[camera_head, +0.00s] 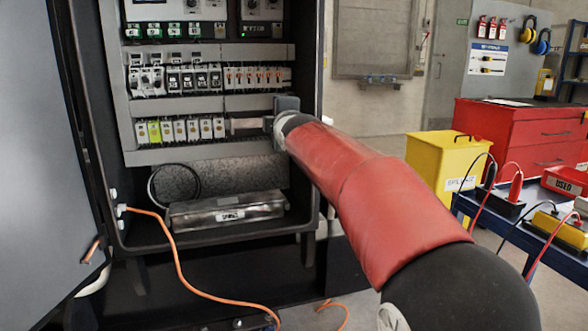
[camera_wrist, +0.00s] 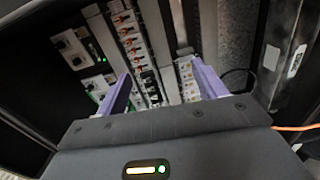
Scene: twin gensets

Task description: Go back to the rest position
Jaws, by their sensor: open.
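My gripper (camera_wrist: 160,95) shows in the wrist view with two purple fingers spread apart and nothing between them. It faces the rows of breakers and terminals inside the open electrical cabinet (camera_head: 114,75). In the head view my red and black arm reaches from the lower right into the cabinet, and its end is beside the lower row of modules (camera_head: 180,130). The fingers are small in that view, and I cannot tell whether they touch anything.
The cabinet door (camera_head: 35,170) stands open at left. A metal box (camera_head: 225,210) lies on the cabinet floor. An orange cable (camera_head: 175,255) hangs out in front. At right are a yellow bin (camera_head: 440,160), a red drawer chest (camera_head: 510,135) and a blue bench (camera_head: 515,235) with leads.

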